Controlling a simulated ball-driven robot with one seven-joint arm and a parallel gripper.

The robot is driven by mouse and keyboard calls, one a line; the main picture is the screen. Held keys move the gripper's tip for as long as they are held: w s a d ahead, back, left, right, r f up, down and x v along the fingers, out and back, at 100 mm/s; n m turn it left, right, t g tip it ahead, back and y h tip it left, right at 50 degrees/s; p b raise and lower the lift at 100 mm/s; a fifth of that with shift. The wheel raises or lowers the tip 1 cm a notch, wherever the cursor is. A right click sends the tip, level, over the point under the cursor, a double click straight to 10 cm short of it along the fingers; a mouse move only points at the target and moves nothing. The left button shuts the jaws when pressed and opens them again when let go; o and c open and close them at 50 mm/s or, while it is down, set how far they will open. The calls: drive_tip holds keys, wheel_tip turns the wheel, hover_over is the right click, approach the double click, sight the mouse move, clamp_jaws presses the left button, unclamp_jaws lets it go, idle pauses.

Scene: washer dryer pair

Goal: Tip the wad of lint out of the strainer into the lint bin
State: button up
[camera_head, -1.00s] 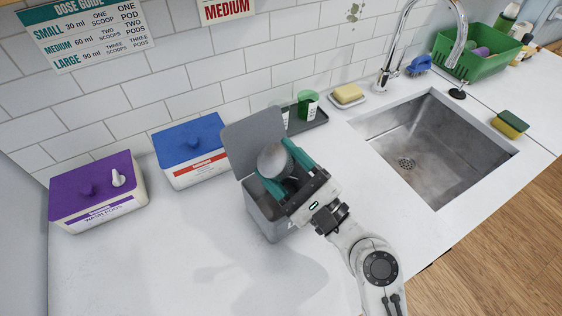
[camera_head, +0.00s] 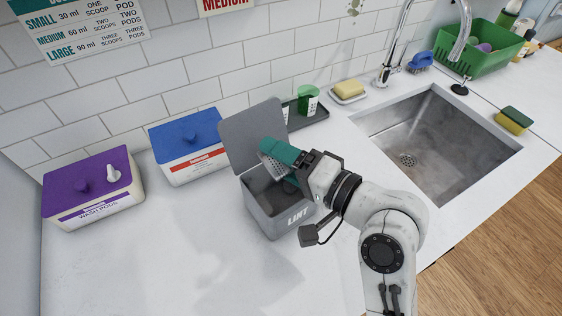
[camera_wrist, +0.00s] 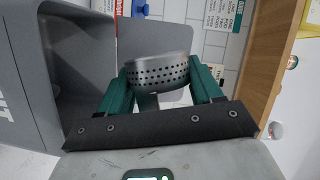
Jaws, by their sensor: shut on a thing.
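The strainer, a perforated metal cup (camera_head: 273,169), is held between the teal fingers of my gripper (camera_head: 284,163). It is tipped on its side above the open mouth of the grey lint bin (camera_head: 265,217), which is labelled LINT. In the wrist view my gripper (camera_wrist: 160,92) is shut on the strainer (camera_wrist: 158,75), whose band of holes faces the camera. The bin (camera_wrist: 25,85) fills the left of that view. The lid (camera_head: 252,132) stands open at the back. I cannot make out the wad of lint; the strainer's inside and much of the bin's inside are hidden.
A blue-lidded box (camera_head: 189,145) and a purple-lidded box (camera_head: 92,190) stand to the left. Behind the bin is a dark tray (camera_head: 308,120) with a green cup (camera_head: 308,99). The sink (camera_head: 440,140) is to the right. The counter front left is clear.

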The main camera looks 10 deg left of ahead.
drive_tip(key=n+h+b, duration=0.2)
drive_tip(key=n, duration=0.1)
drive_tip(key=n+b, duration=0.1)
drive_tip(key=n, duration=0.1)
drive_tip(key=shift+f+h, duration=0.25)
drive_tip(key=shift+h, duration=0.15)
drive_tip(key=shift+r+n+h+p, duration=0.3)
drive_tip(key=shift+r+n+p, duration=0.05)
drive_tip(key=shift+n+p, duration=0.35)
drive_tip(key=shift+f+n+t+h, duration=0.1)
drive_tip(key=shift+n+t+h, duration=0.4)
drive_tip(key=shift+n+h, duration=0.45)
drive_tip(key=shift+w+f+n+t+h, duration=0.1)
drive_tip(key=shift+n+t+h, duration=0.4)
drive_tip(key=shift+n, duration=0.75)
drive_tip(key=shift+d, duration=0.1)
